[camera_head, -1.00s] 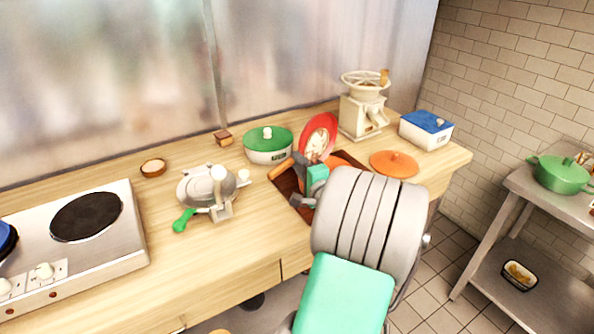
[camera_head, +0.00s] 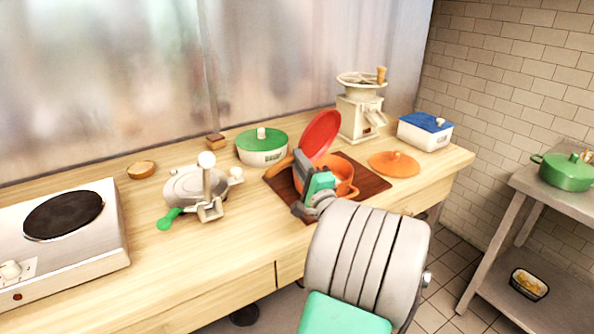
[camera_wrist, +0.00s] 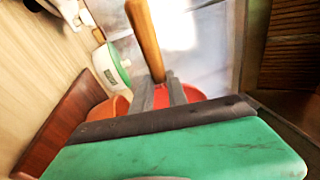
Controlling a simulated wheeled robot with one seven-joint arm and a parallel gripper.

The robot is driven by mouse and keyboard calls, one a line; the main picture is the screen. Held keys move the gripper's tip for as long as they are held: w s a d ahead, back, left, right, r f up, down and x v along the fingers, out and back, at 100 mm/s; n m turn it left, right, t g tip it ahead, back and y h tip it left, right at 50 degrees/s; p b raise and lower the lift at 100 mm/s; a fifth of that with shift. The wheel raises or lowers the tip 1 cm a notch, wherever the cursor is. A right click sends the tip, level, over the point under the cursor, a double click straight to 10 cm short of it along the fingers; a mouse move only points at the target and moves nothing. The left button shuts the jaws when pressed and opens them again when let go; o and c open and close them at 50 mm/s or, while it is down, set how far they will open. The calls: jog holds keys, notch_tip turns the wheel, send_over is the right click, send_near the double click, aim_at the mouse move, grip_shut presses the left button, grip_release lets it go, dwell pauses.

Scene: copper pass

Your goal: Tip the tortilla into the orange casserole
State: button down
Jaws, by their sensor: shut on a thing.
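My gripper (camera_head: 303,163) is shut on the wooden handle (camera_head: 280,167) of a red pan (camera_head: 321,134). The pan is tilted steeply, its plain red face showing, over the orange casserole (camera_head: 343,172). The casserole is open and stands on a dark brown board (camera_head: 372,186), partly hidden by my gripper. The tortilla cannot be made out in the pan or elsewhere; the casserole's inside is mostly hidden. In the wrist view the handle (camera_wrist: 145,40) passes between the fingers, with a bit of the red pan (camera_wrist: 188,93) behind them and the casserole's edge (camera_wrist: 104,108) to the left.
An orange lid (camera_head: 394,165) lies right of the board. A green-lidded pot (camera_head: 262,148) stands behind left, a cream grinder (camera_head: 360,118) behind, a blue-lidded box (camera_head: 425,132) at right. A metal press (camera_head: 196,187) and hotplate (camera_head: 65,240) are left. The front counter is clear.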

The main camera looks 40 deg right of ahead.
jog(key=shift+s+f+m+t+h+b, duration=0.45)
jog(key=shift+f+t+b, duration=0.2)
jog(key=shift+b, duration=1.85)
jog(key=shift+s+r+h+b, duration=0.2)
jog(key=shift+s+h+b, duration=0.05)
jog(key=shift+b, duration=0.25)
notch_tip(320, 180, up, 6)
jog(key=w+p, duration=0.2)
jog(key=p, duration=0.4)
jog(key=shift+r, duration=0.1)
